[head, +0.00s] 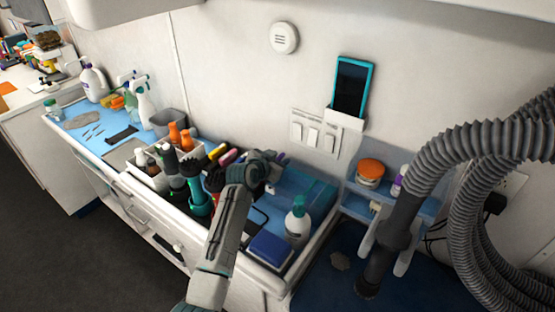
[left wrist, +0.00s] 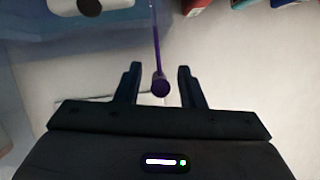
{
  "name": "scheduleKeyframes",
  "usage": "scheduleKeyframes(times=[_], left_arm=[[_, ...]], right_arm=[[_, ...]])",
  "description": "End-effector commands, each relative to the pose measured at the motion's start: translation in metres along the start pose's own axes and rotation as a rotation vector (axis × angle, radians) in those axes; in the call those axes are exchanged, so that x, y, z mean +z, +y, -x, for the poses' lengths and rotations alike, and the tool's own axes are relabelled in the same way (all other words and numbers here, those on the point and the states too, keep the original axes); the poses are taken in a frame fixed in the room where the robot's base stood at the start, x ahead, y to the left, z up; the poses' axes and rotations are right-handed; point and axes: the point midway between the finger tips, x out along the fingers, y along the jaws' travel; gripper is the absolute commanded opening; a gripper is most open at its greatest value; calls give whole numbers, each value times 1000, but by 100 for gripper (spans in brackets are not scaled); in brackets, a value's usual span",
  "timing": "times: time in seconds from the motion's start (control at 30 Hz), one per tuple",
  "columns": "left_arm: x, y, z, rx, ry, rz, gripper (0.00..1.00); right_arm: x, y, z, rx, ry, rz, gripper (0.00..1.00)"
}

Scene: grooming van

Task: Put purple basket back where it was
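A narrow purple piece (left wrist: 160,84) with a rounded lower end stands between the fingers of my left gripper (left wrist: 160,85) in the left wrist view. Gaps show on both sides of it, so the fingers are open and not closed on it. I cannot tell whether it is part of the purple basket; no whole basket shows. In the head view my left gripper (head: 270,172) is over the back of the counter tray, close to the wall, with a small bit of purple (head: 281,158) beside it. My right gripper is not in view.
Brushes and bottles, including a teal brush (head: 198,190), crowd the tray left of my arm. A teal-capped bottle (head: 298,222) and a blue box (head: 270,249) stand to its right. A shelf with an orange-lidded jar (head: 370,172) and a thick grey hose (head: 470,135) are farther right.

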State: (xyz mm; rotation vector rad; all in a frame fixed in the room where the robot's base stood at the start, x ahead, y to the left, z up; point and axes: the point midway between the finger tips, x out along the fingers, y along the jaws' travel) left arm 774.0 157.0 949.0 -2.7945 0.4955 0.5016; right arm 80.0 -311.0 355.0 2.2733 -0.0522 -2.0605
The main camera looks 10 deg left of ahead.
Motion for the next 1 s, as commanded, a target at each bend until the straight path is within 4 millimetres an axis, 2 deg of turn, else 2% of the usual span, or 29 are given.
scheduleKeyframes(times=[0.23, 0.5, 0.7, 1.0], left_arm=[[1, 0, 11, -1, 2, -1, 36], [1, 0, 51, -1, 2, -2, 36], [0, 0, 71, 0, 1, -1, 36], [0, 0, 75, 0, 1, 0, 36]], right_arm=[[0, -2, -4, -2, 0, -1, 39], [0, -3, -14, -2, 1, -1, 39], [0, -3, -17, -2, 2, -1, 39], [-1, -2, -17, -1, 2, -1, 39]])
